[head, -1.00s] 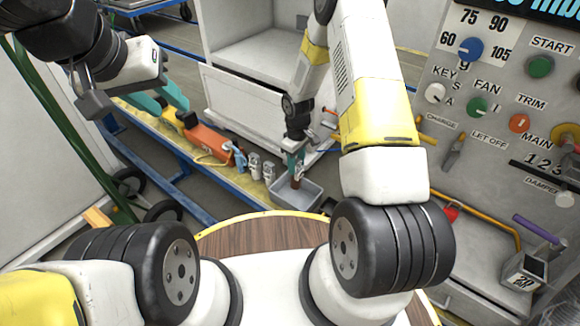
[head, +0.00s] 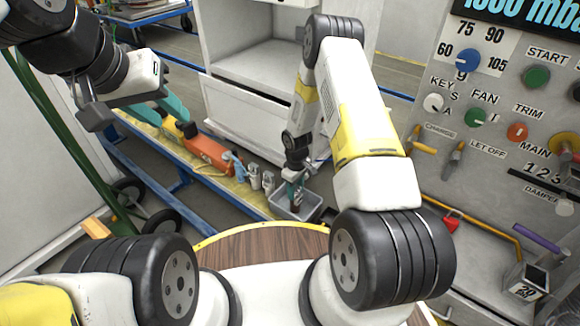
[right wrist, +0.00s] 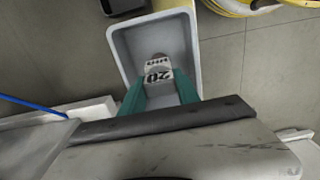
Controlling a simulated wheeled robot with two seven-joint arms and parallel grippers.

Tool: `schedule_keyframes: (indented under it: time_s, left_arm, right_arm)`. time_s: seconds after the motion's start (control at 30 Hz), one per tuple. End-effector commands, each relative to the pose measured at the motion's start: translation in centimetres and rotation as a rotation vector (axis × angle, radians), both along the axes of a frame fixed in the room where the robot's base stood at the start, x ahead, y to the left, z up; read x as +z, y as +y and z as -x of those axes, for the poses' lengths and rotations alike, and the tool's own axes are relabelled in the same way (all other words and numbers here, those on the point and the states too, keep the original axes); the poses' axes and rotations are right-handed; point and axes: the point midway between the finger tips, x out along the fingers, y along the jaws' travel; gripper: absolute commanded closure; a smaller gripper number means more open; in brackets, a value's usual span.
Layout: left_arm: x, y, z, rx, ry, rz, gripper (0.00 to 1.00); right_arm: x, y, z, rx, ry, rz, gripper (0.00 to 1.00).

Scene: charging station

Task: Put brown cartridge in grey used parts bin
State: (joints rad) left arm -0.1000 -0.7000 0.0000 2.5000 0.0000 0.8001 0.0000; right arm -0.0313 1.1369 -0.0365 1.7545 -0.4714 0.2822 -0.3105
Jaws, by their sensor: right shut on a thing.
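In the right wrist view the cartridge (right wrist: 159,70), with a pale label marked 20, sits between the fingertips and in front of the bin's inside (right wrist: 180,38). I cannot tell whether it touches the bin's floor. My left gripper (head: 158,108) is empty above the shelf at the left, its teal fingers apart.
A control panel (head: 500,150) fills the right. A round wooden top (head: 265,245) lies in front of me.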

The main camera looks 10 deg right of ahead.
Motion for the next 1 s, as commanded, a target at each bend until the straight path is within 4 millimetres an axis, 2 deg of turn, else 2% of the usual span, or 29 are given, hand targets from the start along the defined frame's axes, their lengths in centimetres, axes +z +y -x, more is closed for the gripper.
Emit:
schedule_keyframes:
  time_s: [0.03, 0.1, 0.13, 0.43, 0.53, 0.67, 1.0]
  left_arm:
    - [0.0, 0.0, 0.0, 0.0, 0.0, 0.0, 0.64]
    - [0.0, 0.0, 0.0, 0.0, 0.0, 0.0, 0.64]
    - [0.0, 0.0, 0.0, 0.0, 0.0, 0.0, 0.64]
    - [0.0, 0.0, 0.0, 0.0, 0.0, 0.0, 0.64]
    - [0.0, 0.0, 0.0, 0.0, 0.0, 0.0, 0.64]
    - [0.0, 0.0, 0.0, 0.0, 0.0, 0.0, 0.64]
    - [0.0, 0.0, 0.0, 0.0, 0.0, 0.0, 0.64]
  right_arm:
    - [0.0, 0.0, 0.0, 0.0, 0.0, 0.0, 0.56]
    - [0.0, 0.0, 0.0, 0.0, 0.0, 0.0, 0.43]
    - [0.0, 0.0, 0.0, 0.0, 0.0, 0.0, 0.4]
    - [0.1, 0.0, 0.0, 0.0, 0.0, 0.0, 0.4]
    - [0.7, 0.0, -0.1, 0.0, -0.001, 0.0, 0.4]
    - [2.8, 0.0, -0.1, -0.001, -0.004, -0.001, 0.4]
    - [9.9, 0.0, -0.1, -0.001, -0.004, -0.001, 0.4]
